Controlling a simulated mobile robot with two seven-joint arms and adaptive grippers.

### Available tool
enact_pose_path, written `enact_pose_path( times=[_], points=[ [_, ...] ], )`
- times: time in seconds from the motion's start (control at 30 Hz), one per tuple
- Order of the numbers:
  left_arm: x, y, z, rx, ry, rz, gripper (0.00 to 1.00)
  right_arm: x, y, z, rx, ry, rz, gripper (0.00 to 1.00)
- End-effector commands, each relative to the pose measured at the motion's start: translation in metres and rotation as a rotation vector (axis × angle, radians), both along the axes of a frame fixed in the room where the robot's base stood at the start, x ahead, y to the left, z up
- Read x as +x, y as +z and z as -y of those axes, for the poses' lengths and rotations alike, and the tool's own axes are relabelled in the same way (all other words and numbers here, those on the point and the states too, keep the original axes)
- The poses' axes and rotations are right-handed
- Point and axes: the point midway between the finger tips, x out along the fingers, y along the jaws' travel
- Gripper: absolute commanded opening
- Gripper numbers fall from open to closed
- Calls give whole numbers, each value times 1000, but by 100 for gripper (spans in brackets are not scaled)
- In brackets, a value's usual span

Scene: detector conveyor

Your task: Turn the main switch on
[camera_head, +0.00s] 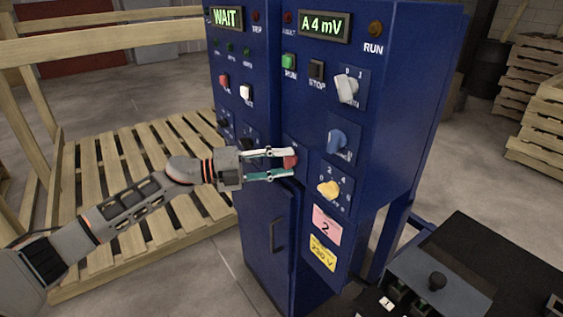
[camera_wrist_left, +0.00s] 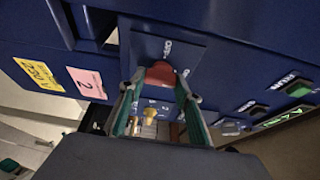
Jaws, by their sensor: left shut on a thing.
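A red switch knob (camera_head: 290,161) sits on the front of the blue cabinet, low on its panel. My left gripper (camera_head: 292,164) reaches it from the left, with one finger above the knob and one below. It is shut on the knob. In the left wrist view the red knob (camera_wrist_left: 160,74) shows between the green-padded fingertips, in front of a dark blue plate (camera_wrist_left: 165,47) with partly hidden white lettering. The knob's exact angle cannot be told. My right gripper is not in view.
The blue cabinet (camera_head: 400,150) carries a white-grey rotary knob (camera_head: 346,89), a blue knob (camera_head: 337,140), a yellow knob (camera_head: 328,188) and a green button (camera_head: 289,61). Its displays read "WAIT" (camera_head: 227,19) and "A 4 mV" (camera_head: 324,26). Wooden pallets (camera_head: 120,165) lie left; a dark machine (camera_head: 440,280) stands lower right.

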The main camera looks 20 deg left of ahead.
Motion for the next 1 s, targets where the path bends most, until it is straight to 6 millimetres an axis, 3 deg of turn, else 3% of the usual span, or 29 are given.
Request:
enact_pose_path(
  times=[0.43, 0.47, 0.5, 0.87, 1.0],
  points=[
    [0, -1, 0, 9, 0, 6, 12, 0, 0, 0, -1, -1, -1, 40],
    [0, -1, 0, 9, -1, 6, 41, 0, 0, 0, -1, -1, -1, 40],
    [0, -1, 0, 9, 0, 6, 50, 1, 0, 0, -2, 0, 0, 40],
    [-1, 0, -1, 7, 0, 5, 50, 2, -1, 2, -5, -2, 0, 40],
    [-6, -1, -12, 9, 2, 4, 50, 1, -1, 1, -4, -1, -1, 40]
  ],
)
